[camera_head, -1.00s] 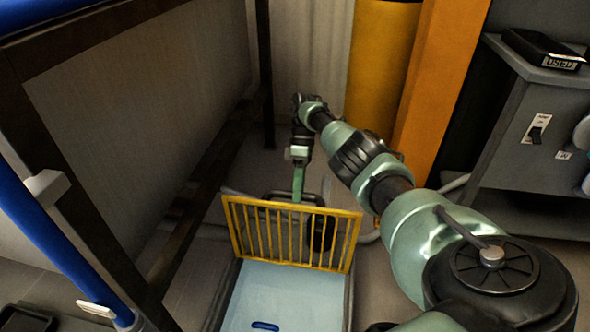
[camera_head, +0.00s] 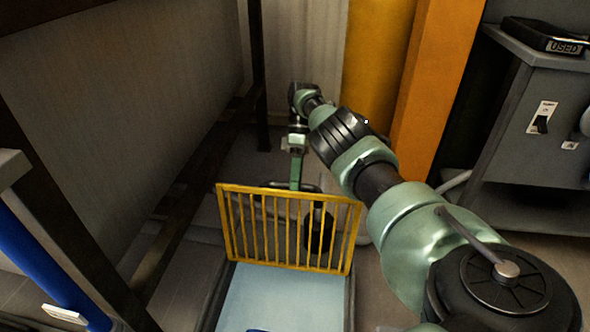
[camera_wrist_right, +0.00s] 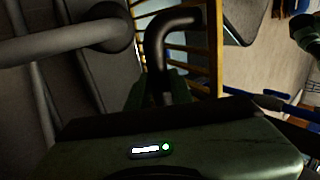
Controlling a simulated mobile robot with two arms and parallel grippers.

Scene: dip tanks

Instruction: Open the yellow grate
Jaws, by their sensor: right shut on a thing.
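The yellow grate (camera_head: 262,190) stands steeply raised at the far end of a tank with pale blue liquid (camera_head: 275,297) in the head view. My right arm reaches over from the right, and my right gripper (camera_head: 296,184) points down behind the grate's top edge. In the right wrist view, a dark curved handle (camera_wrist_right: 160,45) runs between the fingers of my right gripper (camera_wrist_right: 162,95), which is shut on it. Yellow bars of the grate (camera_wrist_right: 220,50) show beside the handle. The fingertips are partly hidden in the head view. My left gripper is not in view.
A dark frame (camera_head: 80,230) with a grey panel stands on the left. An orange post (camera_head: 425,85) and a yellow column (camera_head: 375,60) rise behind my arm. A grey cabinet (camera_head: 510,135) with a switch and a "USED" tray (camera_head: 545,38) is at right.

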